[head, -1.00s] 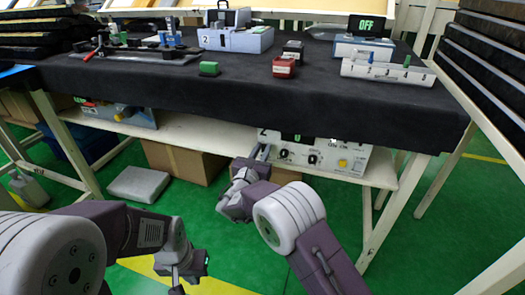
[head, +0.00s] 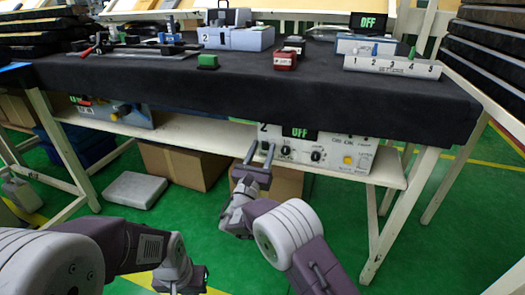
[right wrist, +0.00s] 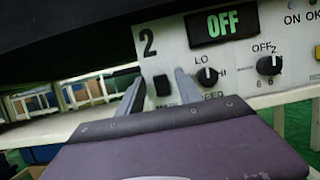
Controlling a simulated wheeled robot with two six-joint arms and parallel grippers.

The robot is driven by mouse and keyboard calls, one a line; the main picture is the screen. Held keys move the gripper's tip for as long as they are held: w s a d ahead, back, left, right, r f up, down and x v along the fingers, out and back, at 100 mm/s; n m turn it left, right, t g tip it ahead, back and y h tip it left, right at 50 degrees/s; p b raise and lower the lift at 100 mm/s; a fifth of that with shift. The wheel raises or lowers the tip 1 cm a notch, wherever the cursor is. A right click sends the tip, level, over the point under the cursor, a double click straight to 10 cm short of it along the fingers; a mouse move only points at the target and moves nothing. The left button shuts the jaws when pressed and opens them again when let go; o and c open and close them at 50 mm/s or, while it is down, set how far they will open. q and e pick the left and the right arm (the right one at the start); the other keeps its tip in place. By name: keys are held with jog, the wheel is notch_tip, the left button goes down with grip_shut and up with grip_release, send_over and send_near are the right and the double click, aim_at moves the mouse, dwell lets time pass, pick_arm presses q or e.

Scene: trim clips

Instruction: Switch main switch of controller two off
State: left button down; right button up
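Controller two (head: 333,148) is a pale box marked 2 on the shelf under the table. Its display (head: 301,132) reads OFF in green, and so it does in the right wrist view (right wrist: 222,22). Its black main switch (right wrist: 162,85) sits below the 2, left of the knobs, with the label partly hidden. My right gripper (head: 259,155) is open and empty in front of the panel's left end. In the right wrist view its fingers (right wrist: 157,97) lie to either side of the switch; contact cannot be told. My left gripper (head: 182,284) is low at the bottom edge, its fingers unclear.
The dark-clothed table (head: 240,95) overhangs the shelf (head: 205,132) and the controller's top. Another controller (head: 125,112) stands at the shelf's left. A cardboard box (head: 185,165) is below. Several devices lie on the tabletop. The green floor is clear in front.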

jog(key=shift+s+a, duration=0.1)
jog(key=shift+s, duration=0.1)
jog(key=p+v, duration=0.4)
jog(key=v, duration=0.4)
jog(key=shift+s+f, duration=0.15)
jog(key=shift+s, duration=0.15)
